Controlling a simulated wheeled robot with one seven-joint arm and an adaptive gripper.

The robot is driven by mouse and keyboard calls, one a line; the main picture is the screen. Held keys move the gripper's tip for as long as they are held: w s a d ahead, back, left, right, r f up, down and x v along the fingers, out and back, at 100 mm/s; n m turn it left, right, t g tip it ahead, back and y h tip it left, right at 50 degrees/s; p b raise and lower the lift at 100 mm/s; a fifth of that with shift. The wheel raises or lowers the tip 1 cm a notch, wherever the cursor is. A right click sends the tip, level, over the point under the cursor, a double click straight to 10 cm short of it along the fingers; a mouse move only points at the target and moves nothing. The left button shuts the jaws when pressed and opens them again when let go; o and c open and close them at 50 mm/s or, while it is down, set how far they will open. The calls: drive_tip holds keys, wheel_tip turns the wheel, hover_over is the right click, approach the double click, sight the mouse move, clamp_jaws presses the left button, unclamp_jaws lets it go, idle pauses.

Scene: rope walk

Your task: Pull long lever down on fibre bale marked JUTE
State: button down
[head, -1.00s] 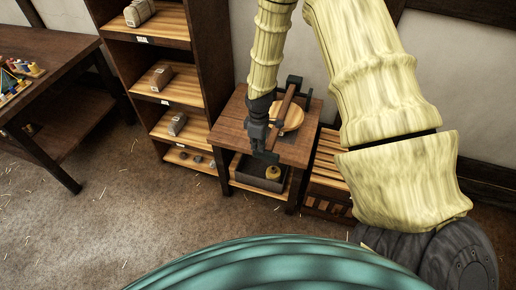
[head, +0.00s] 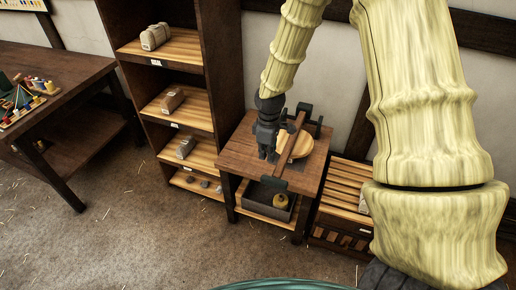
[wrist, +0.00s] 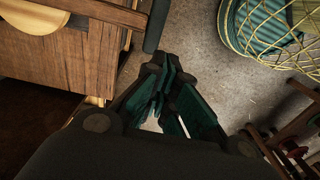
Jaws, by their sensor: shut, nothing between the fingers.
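A long brown lever (head: 292,140) runs from a black bracket (head: 316,124) at the back of a small wooden table (head: 236,157) towards its front edge. A round pale wooden disc (head: 303,146) lies beside and partly under the lever. My gripper (head: 267,157) is shut and empty, pointing down just left of the lever; I cannot tell whether they touch. Its green fingers (wrist: 167,100) also show in the wrist view. Wrapped bales (head: 156,36) (head: 172,101) (head: 186,147) lie on shelves; I cannot read a JUTE mark.
A tall bookcase (head: 222,60) stands left of the small table. A grey tray (head: 256,203) with a yellow item (head: 280,201) sits on the table's lower shelf. A slatted crate (head: 345,190) stands to the right. A workbench (head: 60,75) is at left. The floor (head: 130,240) in front is clear.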

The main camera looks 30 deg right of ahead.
drive_tip(key=s+a+f+m, duration=0.2)
drive_tip(key=s+a+f, duration=0.2)
drive_tip(key=s+f, duration=0.25)
drive_tip(key=s+a+f+m, duration=0.2)
drive_tip(key=s+a+f, duration=0.25)
drive_tip(key=f, duration=0.35)
drive_tip(key=s+a+f+m, duration=0.1)
drive_tip(key=s+f, duration=0.3)
drive_tip(key=s, duration=0.5)
drive_tip(key=s+a+f+m, duration=0.2)
drive_tip(key=s+f+m, duration=0.1)
drive_tip(key=s, duration=0.7)
drive_tip(key=shift+s+f, duration=0.2)
drive_tip(key=shift+f, duration=0.35)
drive_tip(key=c, duration=1.9)
unclamp_jaws()
drive_tip(key=shift+s+m, duration=0.3)
drive_tip(key=o, duration=0.6)
drive_tip(key=shift+s+f, duration=0.1)
drive_tip(key=shift+c, duration=0.2)
drive_tip(key=shift+a, duration=0.1)
drive_tip(key=shift+c, duration=0.5)
